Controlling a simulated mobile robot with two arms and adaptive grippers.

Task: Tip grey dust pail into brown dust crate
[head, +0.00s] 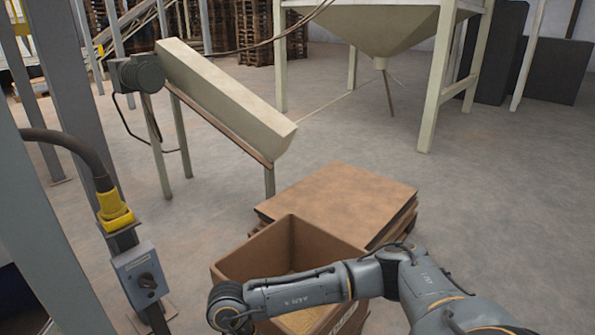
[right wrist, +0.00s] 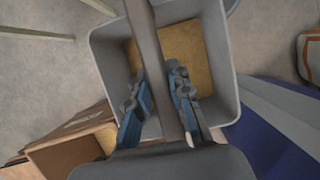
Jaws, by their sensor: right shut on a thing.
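The brown dust crate (head: 328,242) stands open on the floor at the bottom of the head view, with some tan material (head: 303,320) inside. My right forearm crosses in front of it and hides part of it. The crate (right wrist: 65,158) also shows at the lower left of the right wrist view. The grey dust pail (right wrist: 222,60) is in the right wrist view, with tan dust (right wrist: 188,45) in it. My right gripper (right wrist: 158,82) is shut on the bar-like handle across the pail's top. The pail is not visible in the head view. My left gripper is not in view.
A stack of flat brown sheets (head: 335,198) lies right behind the crate. A sloping chute (head: 220,100) on legs stands at the back left. A switch box (head: 140,275) on a post is at the left. A hopper frame (head: 440,80) stands further back. Open floor lies at the right.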

